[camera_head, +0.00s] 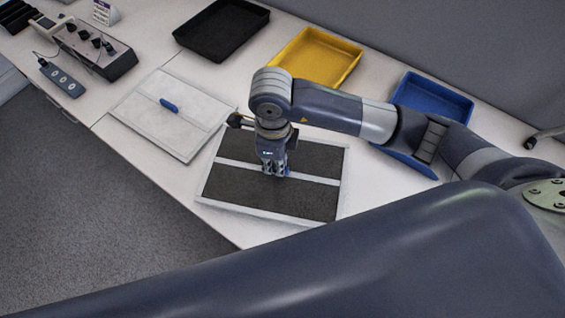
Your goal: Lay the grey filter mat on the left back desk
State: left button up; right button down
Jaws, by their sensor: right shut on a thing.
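A dark grey panel with a white frame and a white cross bar (314,160) lies flat at the desk's front part. My right gripper (276,172) points down at its middle, shut on what seems to be a small blue handle there, mostly hidden by the fingers. Whether the panel rests on the desk or hangs just above it, I cannot tell. A light grey-white panel with a blue handle (188,129) lies to its left, on the desk. Which of the two is the filter mat is not certain. My left gripper is out of view.
Black (222,30), yellow (318,58) and blue (432,104) trays stand along the back of the white desk. At the far left, a black box with knobs (97,55) and a grey-blue control strip (62,79) stand on the adjoining desk. A seam parts the desks.

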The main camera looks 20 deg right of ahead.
jog(key=shift+s+d, duration=0.1)
jog(key=shift+d, duration=0.7)
jog(key=shift+f+p, duration=0.45)
jog(key=shift+f, duration=1.35)
jog(key=c, duration=1.7)
grip_release()
jog(key=shift+f, duration=0.1)
jog(key=shift+o, duration=0.2)
notch_tip(320, 180, up, 12)
jog(key=b, duration=0.1)
